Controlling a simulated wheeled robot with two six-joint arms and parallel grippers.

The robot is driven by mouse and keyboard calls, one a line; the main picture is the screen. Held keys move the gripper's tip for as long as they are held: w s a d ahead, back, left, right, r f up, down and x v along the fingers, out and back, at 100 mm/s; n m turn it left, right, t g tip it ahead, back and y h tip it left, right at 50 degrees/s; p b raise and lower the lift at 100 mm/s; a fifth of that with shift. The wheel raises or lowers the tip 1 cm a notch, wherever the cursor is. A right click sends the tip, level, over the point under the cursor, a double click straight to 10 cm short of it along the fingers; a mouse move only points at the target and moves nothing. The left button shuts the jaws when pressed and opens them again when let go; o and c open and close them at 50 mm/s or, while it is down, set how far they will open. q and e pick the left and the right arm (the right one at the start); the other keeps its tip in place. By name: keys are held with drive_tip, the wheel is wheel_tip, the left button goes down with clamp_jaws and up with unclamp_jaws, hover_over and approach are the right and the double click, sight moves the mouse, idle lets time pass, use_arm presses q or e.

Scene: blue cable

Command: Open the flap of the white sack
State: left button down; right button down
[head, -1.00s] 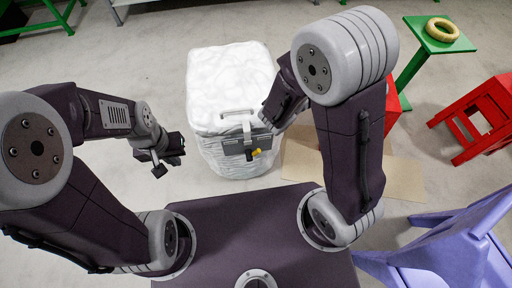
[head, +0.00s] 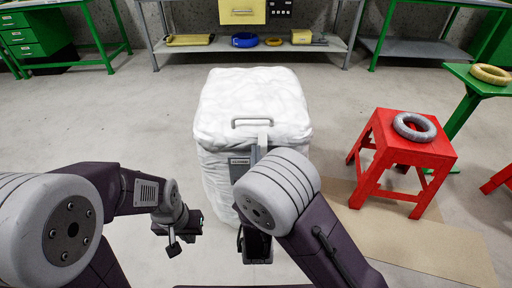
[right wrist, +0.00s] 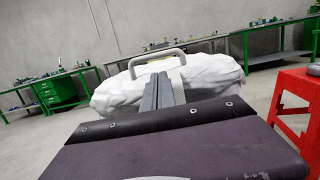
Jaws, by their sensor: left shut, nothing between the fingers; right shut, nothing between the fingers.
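The white sack (head: 222,105) stands on the floor in the middle of the head view, with a crumpled top. Its flap (head: 262,90) lies closed over the top. A grey handle (head: 252,122) is on the flap; it also shows in the right wrist view (right wrist: 157,54).
A red stool (head: 405,148) with a grey ring (head: 414,126) stands right of the sack, near a green table (head: 480,79) with a yellow ring (head: 490,74). Cardboard (head: 430,245) lies on the floor. A shelf (head: 250,47) stands behind. Floor left of the sack is clear.

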sight(256, 130)
drive_tip(key=w+b, duration=0.1)
drive_tip(key=w, duration=0.2)
drive_tip(key=w+r+b, duration=0.1)
drive_tip(key=w, duration=0.3)
drive_tip(key=shift+w+r, duration=0.2)
drive_tip(key=shift+w, duration=0.05)
drive_tip(key=shift+w+r, duration=0.2)
drive_tip(key=shift+w, duration=0.3)
